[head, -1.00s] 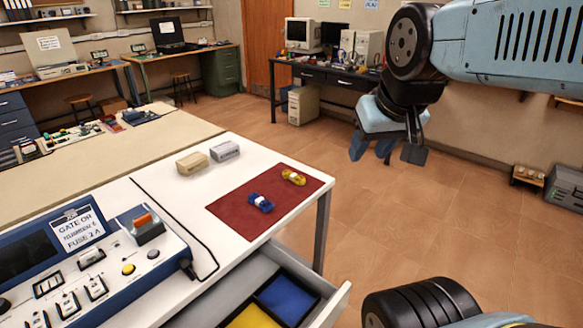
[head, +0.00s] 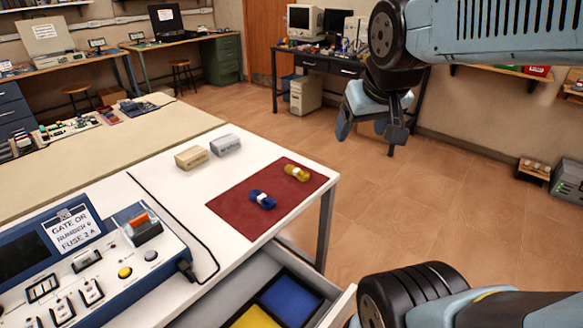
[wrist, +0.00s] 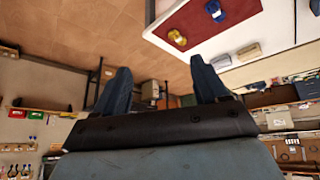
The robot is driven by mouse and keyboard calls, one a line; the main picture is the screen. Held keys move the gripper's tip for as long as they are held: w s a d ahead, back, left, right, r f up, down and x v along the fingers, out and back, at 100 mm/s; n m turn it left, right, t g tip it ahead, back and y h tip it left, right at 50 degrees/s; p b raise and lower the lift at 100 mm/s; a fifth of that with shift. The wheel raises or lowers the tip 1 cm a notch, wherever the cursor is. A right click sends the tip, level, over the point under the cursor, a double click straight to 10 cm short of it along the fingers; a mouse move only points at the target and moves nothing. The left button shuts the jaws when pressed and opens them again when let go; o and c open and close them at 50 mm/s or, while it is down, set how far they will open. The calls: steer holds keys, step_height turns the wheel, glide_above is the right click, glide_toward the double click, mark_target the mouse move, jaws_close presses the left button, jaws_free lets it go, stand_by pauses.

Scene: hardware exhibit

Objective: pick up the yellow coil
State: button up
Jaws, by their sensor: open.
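The yellow coil (head: 296,172) with a white band lies on the red mat (head: 232,205) near the table's right end. The blue coil (head: 262,200) lies on the same mat, nearer and to the left. My gripper (head: 370,140) is open and empty, in the air to the right of the table and above the floor, well apart from the yellow coil. In the wrist view, the fingers (wrist: 160,90) stand spread apart, and the yellow coil (wrist: 177,38) shows beyond them on the mat's edge area, with the blue coil (wrist: 214,11) beside it.
A beige block (head: 191,157) and a grey block (head: 225,145) stand behind the mat. A control panel (head: 85,262) stands at the left front. An open drawer (head: 340,303) with blue and yellow compartments juts out below the table.

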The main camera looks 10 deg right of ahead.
steer(key=shift+o, duration=0.4)
steer(key=w+d+f, duration=0.2)
steer(key=w+d, duration=0.1)
steer(key=w, duration=0.3)
steer(key=w+d+f+n+t+h, duration=0.1)
steer(key=w+d+f, duration=0.1)
steer(key=w, duration=0.4)
steer(key=shift+d+f+t+h, duration=0.25)
steer(key=shift+d+t+h, duration=0.05)
steer(key=shift+d, duration=0.35)
steer(key=w+d+f+n+t, duration=0.2)
steer(key=w+d+f+n, duration=0.1)
steer(key=w+f, duration=0.45)
steer(key=n+t+y, duration=0.1)
steer(key=n+y, duration=0.2)
steer(key=y, duration=0.7)
glide_toward(302, 172)
steer(key=x, duration=0.8)
steer(key=shift+a+f, duration=0.15)
steer(key=shift+f, duration=0.05)
steer(key=shift+c, duration=0.4)
steer(key=c, duration=1)
steer(key=shift+o, duration=0.2)
steer(key=shift+r, duration=0.1)
